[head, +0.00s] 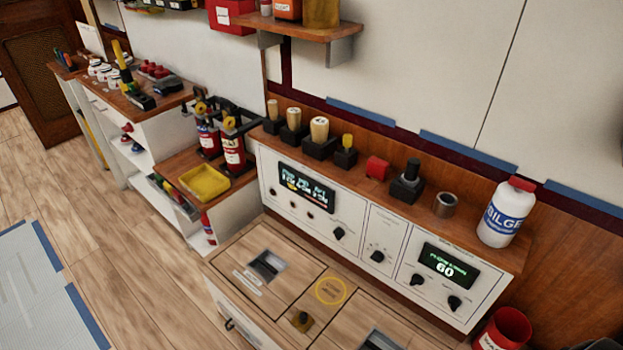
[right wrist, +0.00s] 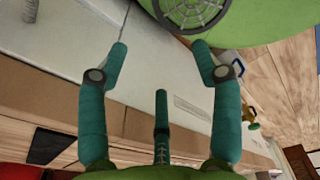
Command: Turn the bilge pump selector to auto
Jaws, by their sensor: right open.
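A white control panel (head: 350,228) is set along the wooden console in the head view. It carries several black rotary knobs: a left one (head: 339,233), a middle one (head: 377,256) in its own section, and two at the right (head: 417,280) (head: 454,302). The lettering is too small to read, so I cannot tell which knob is the bilge pump selector or where it points. My left gripper is in neither view.
A white bottle marked BILGE (head: 501,212) stands on the shelf above the panel, beside a metal ring (head: 445,205) and other small items. A red bucket (head: 503,330) is at lower right. A wooden hatch top (head: 282,250) lies in front of the panel.

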